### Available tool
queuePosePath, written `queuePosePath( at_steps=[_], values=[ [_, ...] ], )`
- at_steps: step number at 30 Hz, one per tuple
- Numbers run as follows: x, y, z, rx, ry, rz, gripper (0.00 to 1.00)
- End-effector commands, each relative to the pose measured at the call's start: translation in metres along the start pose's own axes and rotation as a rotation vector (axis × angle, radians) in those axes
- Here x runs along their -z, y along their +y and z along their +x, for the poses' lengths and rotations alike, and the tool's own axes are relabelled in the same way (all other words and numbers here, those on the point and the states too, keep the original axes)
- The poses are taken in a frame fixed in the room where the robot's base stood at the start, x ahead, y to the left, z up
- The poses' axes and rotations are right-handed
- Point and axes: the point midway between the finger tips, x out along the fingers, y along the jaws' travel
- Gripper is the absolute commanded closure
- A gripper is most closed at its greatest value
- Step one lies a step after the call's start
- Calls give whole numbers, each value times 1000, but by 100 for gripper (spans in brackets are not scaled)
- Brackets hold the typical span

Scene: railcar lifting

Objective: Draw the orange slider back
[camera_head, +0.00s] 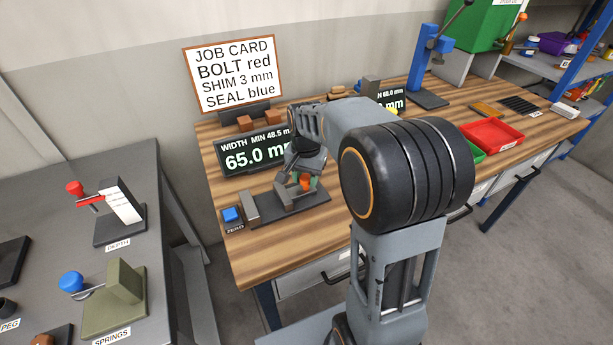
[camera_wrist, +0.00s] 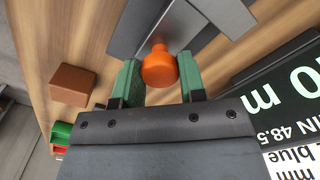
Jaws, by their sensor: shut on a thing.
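The orange slider knob (camera_wrist: 159,68) sits between the two green fingers of my gripper (camera_wrist: 160,82) in the wrist view. In the head view the orange knob (camera_head: 305,182) shows below my gripper (camera_head: 304,176), on a dark grey gauge base on the wooden bench. My gripper is shut on the knob. The gauge's grey base (camera_wrist: 150,20) lies beyond the knob in the wrist view. A display (camera_head: 252,153) behind the gauge reads 65.0 mm, with "WIDTH MIN 48.5" above it; its right end is hidden by my arm.
A grey block (camera_head: 250,207) stands at the gauge's left end, beside a blue ZERO button (camera_head: 231,214). A brown block (camera_wrist: 72,85) lies nearby in the wrist view. The job card (camera_head: 234,75) stands behind. A red tray (camera_head: 491,137) is at the right. Bench wood in front is clear.

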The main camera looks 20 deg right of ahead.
Motion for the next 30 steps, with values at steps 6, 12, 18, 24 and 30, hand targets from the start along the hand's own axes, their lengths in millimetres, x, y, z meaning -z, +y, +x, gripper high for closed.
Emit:
queuePosePath(
  at_steps=[6, 12, 18, 24, 30],
  values=[
    [-1, -3, 0, -2, 4, -21, 100],
    [0, -2, 0, -2, 5, -18, 53],
    [-1, -3, 0, -1, 3, -21, 38],
    [-2, -4, -1, -1, 2, -20, 38],
    [-1, -4, -20, 2, 5, -19, 38]
  ],
)
